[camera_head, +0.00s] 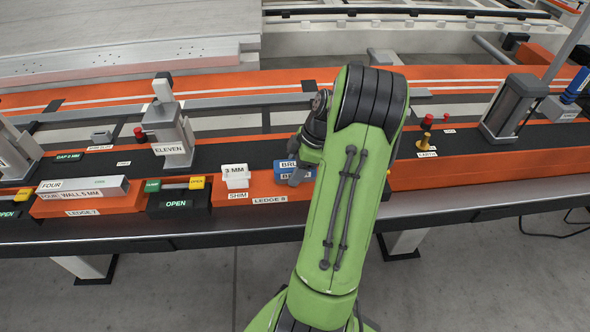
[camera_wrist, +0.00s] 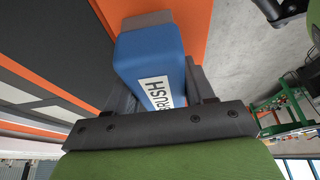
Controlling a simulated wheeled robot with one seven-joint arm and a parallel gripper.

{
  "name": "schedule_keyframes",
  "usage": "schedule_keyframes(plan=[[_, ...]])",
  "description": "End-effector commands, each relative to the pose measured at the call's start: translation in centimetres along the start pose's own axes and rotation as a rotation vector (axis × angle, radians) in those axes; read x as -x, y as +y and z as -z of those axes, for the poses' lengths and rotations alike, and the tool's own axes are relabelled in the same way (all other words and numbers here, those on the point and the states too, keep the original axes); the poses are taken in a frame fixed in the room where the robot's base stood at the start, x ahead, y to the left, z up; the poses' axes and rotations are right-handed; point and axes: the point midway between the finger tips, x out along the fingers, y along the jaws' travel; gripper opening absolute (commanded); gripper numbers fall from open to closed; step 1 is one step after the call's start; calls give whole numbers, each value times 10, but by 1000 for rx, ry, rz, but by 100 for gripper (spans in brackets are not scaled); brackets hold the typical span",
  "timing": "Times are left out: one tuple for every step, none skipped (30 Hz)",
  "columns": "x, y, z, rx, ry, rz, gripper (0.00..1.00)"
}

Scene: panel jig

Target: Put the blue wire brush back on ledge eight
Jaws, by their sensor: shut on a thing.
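The blue wire brush (camera_head: 280,166) shows at the left edge of my arm in the head view, at the right end of ledge eight (camera_head: 239,189). In the wrist view the brush (camera_wrist: 150,62) is a blue block with a white label ending in "RUSH" and a grey end. My gripper (camera_wrist: 162,88) is shut on it, with a dark finger along each side. Orange surface shows beside the brush. I cannot tell whether the brush touches the ledge.
A white block marked "3 MM" (camera_head: 235,175) stands on the same ledge, left of the brush. Ledge seven (camera_head: 88,206) holds a grey block (camera_head: 82,187). A grey clamp marked "ELEVEN" (camera_head: 170,133) stands behind. A red-topped yellow post (camera_head: 425,134) is right of my arm.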

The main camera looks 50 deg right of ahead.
Motion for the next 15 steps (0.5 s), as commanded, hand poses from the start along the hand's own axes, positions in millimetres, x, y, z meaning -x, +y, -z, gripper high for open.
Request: schedule_keyframes(plan=[[-2,0,-1,0,0,0,25],[-3,0,-1,0,0,0,25],[-4,0,-2,0,0,0,55],[-3,0,-1,0,0,0,59],[-3,0,-1,-1,0,0,64],[-3,0,-1,-1,0,0,70],[-3,0,-1,-1,0,0,75],[-3,0,-1,-1,0,0,79],[-2,0,-1,-1,0,0,79],[-2,0,-1,-1,0,0,79],[-2,0,-1,-1,0,0,79],[-2,0,-1,-1,0,0,79],[-2,0,-1,-1,0,0,79],[-2,0,-1,-1,0,0,79],[-2,0,-1,-1,0,0,79]])
